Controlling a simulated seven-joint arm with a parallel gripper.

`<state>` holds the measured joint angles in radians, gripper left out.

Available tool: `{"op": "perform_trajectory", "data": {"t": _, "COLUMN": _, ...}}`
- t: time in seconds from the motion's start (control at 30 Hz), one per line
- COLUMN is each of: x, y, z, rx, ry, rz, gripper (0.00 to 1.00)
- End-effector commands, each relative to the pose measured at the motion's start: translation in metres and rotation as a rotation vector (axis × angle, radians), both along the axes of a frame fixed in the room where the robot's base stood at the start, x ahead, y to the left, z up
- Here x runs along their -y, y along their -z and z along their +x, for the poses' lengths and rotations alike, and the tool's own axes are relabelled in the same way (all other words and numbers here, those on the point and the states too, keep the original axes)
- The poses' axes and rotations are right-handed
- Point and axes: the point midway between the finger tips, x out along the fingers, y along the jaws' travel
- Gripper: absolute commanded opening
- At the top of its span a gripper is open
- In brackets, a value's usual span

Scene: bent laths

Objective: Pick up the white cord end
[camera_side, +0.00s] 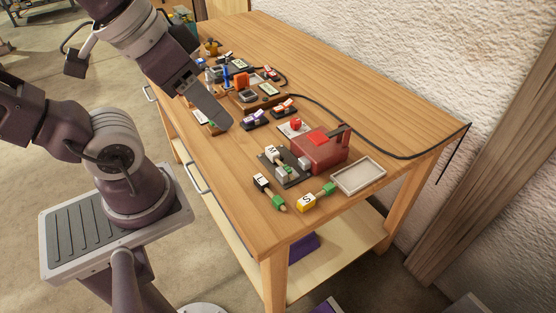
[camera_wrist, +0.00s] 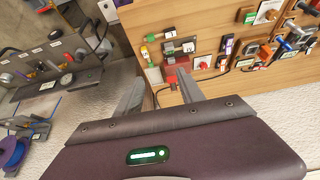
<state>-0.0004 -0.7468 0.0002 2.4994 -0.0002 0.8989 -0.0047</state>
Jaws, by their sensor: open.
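I cannot pick out a white cord end for certain in either view; the small parts are too fine to tell. A black cord (camera_side: 345,131) runs along the back of the wooden table and hangs over its right end. My gripper (camera_side: 211,108) is above the table's front left part in the side view, partly covering the small parts beneath it. In the wrist view my gripper (camera_wrist: 160,90) shows two grey fingers spread apart with nothing between them. The cord also shows near the fingers in the wrist view (camera_wrist: 158,94).
A red box (camera_side: 318,150) and a white tray (camera_side: 358,177) stand near the table's right end. Two labelled plugs with green tips, L (camera_side: 268,191) and S (camera_side: 314,198), lie in front. Several small devices crowd the middle. The table's right front corner is clear.

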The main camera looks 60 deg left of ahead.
Motion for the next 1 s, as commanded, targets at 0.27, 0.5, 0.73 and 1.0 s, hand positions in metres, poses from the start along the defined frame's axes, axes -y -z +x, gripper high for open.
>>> {"op": "perform_trajectory", "data": {"t": 0.27, "x": -0.027, "y": 0.045, "z": 0.093, "rx": -0.226, "ry": -0.630, "rz": -0.254, "gripper": 0.45}}
{"op": "perform_trajectory", "data": {"t": 0.5, "x": -0.076, "y": 0.151, "z": 0.155, "rx": -0.372, "ry": -1.333, "rz": -0.371, "gripper": 0.45}}
{"op": "perform_trajectory", "data": {"t": 0.73, "x": -0.091, "y": 0.193, "z": 0.162, "rx": -0.388, "ry": -1.522, "rz": -0.378, "gripper": 0.45}}
{"op": "perform_trajectory", "data": {"t": 1.0, "x": -0.094, "y": 0.239, "z": 0.169, "rx": -0.393, "ry": -1.520, "rz": -0.377, "gripper": 0.45}}
